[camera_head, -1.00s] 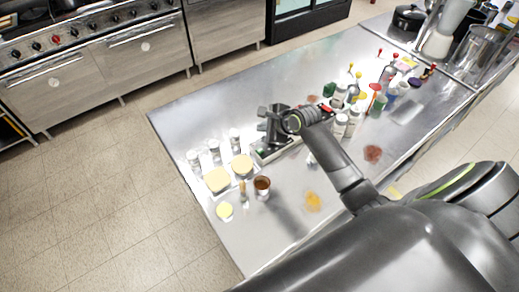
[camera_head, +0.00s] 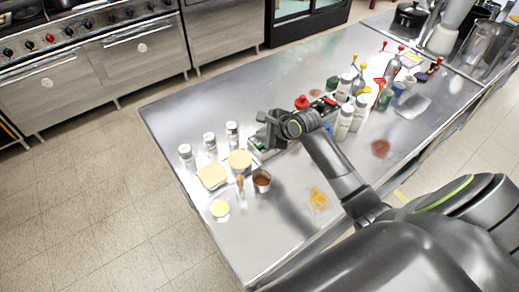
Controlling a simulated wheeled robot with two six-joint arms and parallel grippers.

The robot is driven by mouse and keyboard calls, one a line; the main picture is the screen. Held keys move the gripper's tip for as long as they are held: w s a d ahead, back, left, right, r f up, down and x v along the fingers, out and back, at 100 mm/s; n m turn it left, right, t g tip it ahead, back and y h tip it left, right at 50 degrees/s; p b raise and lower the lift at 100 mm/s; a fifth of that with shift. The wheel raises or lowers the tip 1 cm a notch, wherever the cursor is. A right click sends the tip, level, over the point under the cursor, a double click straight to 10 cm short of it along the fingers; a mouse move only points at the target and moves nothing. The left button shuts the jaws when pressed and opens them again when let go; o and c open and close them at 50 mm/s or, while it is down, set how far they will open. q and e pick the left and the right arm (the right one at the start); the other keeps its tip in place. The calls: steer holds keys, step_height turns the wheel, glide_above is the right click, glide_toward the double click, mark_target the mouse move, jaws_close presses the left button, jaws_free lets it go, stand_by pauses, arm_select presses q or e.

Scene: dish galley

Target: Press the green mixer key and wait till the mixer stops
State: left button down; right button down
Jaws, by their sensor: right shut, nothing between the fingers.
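My right gripper (camera_head: 266,128) is shut and empty. It reaches in from the lower right, over the middle of the steel counter (camera_head: 300,225). Below it and partly hidden by it is a low, light-edged object (camera_head: 254,151); I cannot tell what it is or whether the gripper touches it. I cannot make out the green mixer key. A tall pale appliance (camera_head: 447,30) at the top right, cut by the frame edge, may be the mixer; I cannot tell whether it runs. My left gripper is not in view.
A stove (camera_head: 75,50) stands across the floor.

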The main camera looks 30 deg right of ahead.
steer(key=shift+f, duration=0.85)
stand_by(1.1)
steer(key=shift+f+p, duration=0.3)
steer(key=shift+f, duration=0.1)
steer(key=shift+f, duration=0.5)
stand_by(0.9)
steer(key=shift+r+p, duration=0.95)
steer(key=shift+p, duration=0.45)
